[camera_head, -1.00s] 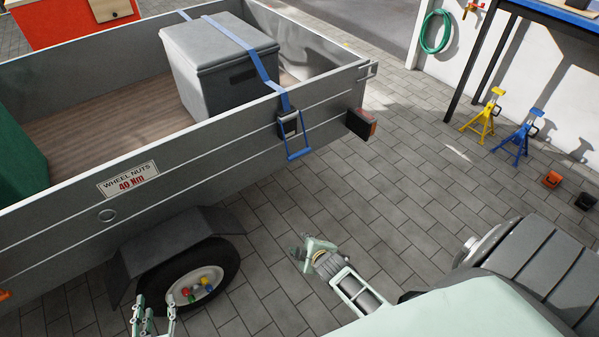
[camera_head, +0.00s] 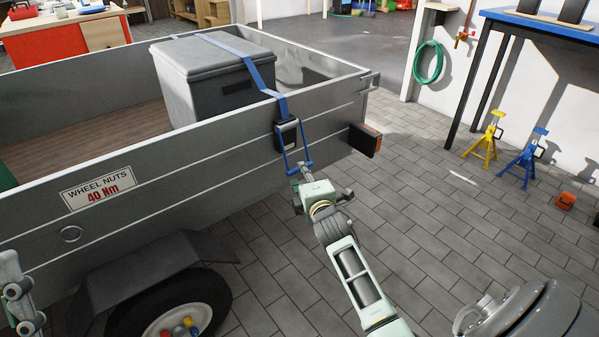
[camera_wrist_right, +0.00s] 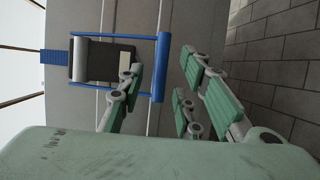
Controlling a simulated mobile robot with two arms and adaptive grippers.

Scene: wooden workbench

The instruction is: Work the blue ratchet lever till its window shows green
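The ratchet (camera_head: 287,131) with its blue lever (camera_head: 292,163) hangs on the trailer's side wall, at the end of a blue strap (camera_head: 240,54). The lever points down. My right gripper (camera_head: 304,180) is at the lever's lower end. In the right wrist view my right gripper (camera_wrist_right: 160,92) has its fingers spread, with the lever's blue crossbar (camera_wrist_right: 160,68) in the gap between them, not clamped. The ratchet body (camera_wrist_right: 100,60) carries a small pale patch; I cannot tell that it is green. My left gripper (camera_head: 22,300) shows only partly at the left edge.
The strap runs over a grey box (camera_head: 215,90) in the trailer (camera_head: 150,165). A tail light (camera_head: 366,140) sticks out right of the ratchet. The trailer wheel (camera_head: 170,310) is below. Yellow (camera_head: 486,140) and blue (camera_head: 522,158) stands are at the right. Paved floor between is clear.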

